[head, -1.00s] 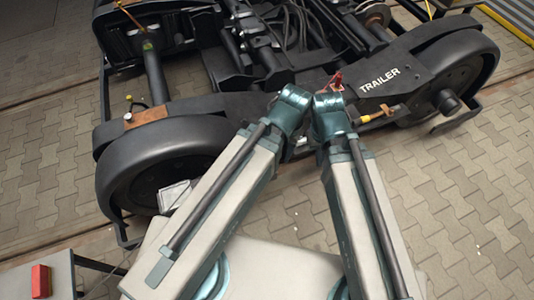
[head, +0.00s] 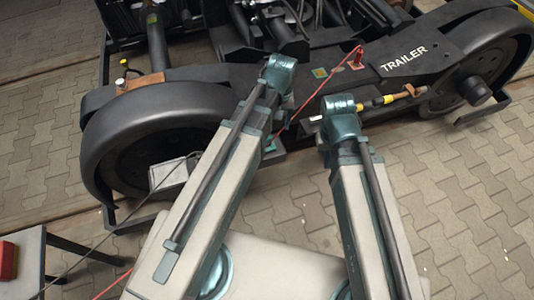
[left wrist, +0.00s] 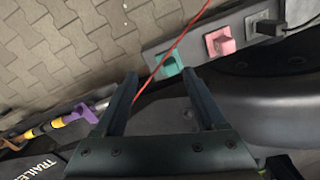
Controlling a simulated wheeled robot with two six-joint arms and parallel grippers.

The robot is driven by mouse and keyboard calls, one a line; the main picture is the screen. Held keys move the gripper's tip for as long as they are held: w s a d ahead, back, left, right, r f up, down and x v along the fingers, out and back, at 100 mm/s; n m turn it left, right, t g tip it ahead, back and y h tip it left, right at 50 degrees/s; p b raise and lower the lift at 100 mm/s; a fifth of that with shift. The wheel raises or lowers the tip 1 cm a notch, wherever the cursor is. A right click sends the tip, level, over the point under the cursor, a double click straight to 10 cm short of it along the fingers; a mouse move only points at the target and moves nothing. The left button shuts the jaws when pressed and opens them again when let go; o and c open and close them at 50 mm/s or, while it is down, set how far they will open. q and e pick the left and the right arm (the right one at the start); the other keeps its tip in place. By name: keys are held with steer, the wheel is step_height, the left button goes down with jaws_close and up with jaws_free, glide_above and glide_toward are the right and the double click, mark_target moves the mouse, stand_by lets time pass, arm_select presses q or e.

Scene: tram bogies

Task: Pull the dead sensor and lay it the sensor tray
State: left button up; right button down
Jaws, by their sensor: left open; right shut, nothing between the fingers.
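A sensor-like cylinder with yellow bands (head: 385,99) lies along the trailer bogie frame below the word TRAILER. It also shows in the left wrist view (left wrist: 48,127), with a purple piece at its end. I cannot tell whether it is the dead sensor. My left gripper (left wrist: 158,76) is open and empty, pointing at a grey rail (left wrist: 190,50) with a teal block (left wrist: 173,67) and a pink block (left wrist: 220,42). A red cable runs behind its fingers. My right wrist (head: 342,110) is near the banded cylinder; its fingers are hidden. I cannot make out the sensor tray.
The bogie's large black wheel (head: 150,145) stands at left, another at right. A red cable (head: 320,90) slants down from a red fitting on the frame. A small table (head: 28,285) carries a red box (head: 8,260). Paving (head: 480,190) at right is clear.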

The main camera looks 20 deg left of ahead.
arm_select(q)
steer(key=w+a+f+n+b, duration=0.1)
steer(key=f+b, duration=0.1)
steer(key=w+a+f+n+b, duration=0.1)
steer(key=f+b, duration=0.1)
steer(key=f, duration=0.1)
steer(key=w+a+f+n+b, duration=0.1)
steer(key=w+a+f+b, duration=0.1)
steer(key=f, duration=0.1)
steer(key=shift+w+f, duration=0.1)
steer(key=shift+f, duration=0.15)
steer(key=shift+w+a+f+n, duration=0.15)
steer(key=shift+a+f+n, duration=0.05)
steer(key=shift+a+n, duration=0.1)
arm_select(e)
step_height(320, 180, down, 9)
steer(key=shift+r, duration=0.15)
arm_select(q)
step_height(320, 180, down, 9)
steer(key=b, duration=0.9)
arm_select(e)
step_height(320, 180, down, 9)
steer(key=shift+d, duration=0.1)
arm_select(q)
jaws_close()
